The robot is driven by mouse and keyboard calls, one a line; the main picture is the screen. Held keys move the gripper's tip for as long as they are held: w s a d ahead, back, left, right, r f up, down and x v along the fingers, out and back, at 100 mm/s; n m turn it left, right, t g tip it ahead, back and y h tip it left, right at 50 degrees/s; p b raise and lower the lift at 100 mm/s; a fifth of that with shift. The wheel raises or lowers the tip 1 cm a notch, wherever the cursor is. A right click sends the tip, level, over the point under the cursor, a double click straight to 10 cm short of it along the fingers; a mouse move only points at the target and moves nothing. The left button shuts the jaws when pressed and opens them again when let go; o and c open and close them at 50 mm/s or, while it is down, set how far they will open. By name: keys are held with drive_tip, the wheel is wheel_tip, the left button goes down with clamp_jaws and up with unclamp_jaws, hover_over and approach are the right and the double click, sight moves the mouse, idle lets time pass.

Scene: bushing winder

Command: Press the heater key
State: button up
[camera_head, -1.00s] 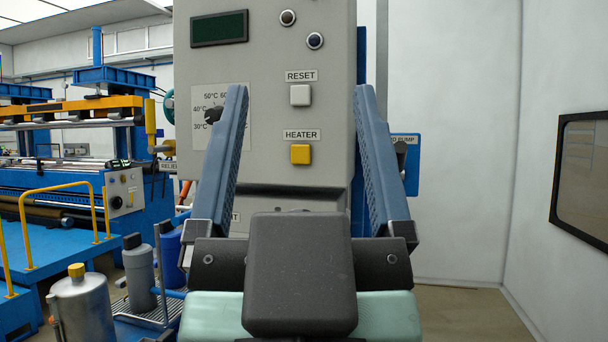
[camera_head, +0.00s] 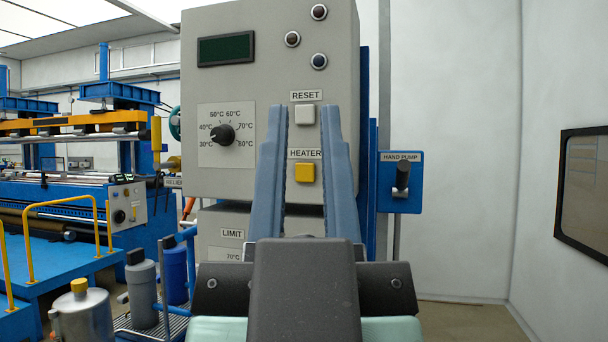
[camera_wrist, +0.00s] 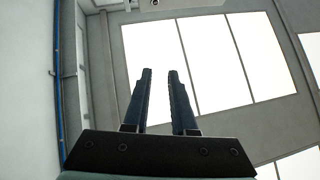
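The yellow heater key (camera_head: 305,172) sits on the grey control box (camera_head: 226,172), under the HEATER label. It shows between the two blue fingers of my gripper (camera_head: 304,108) in the head view. The fingers are close together at the tips with a narrow gap and nothing held between them. The wrist view also shows my gripper (camera_wrist: 159,72) with a gap between its fingers. The fingers overlap the panel in the picture; I cannot tell how far they are from it. The heater key is not visible in the wrist view.
The white reset key (camera_head: 305,115) sits just above the heater key. A temperature knob (camera_head: 222,135) is on the left of the panel. A hand pump lever (camera_head: 402,178) on a blue plate (camera_head: 403,202) is at right. Blue machinery (camera_head: 80,237) stands at left.

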clamp_jaws()
idle(1.2)
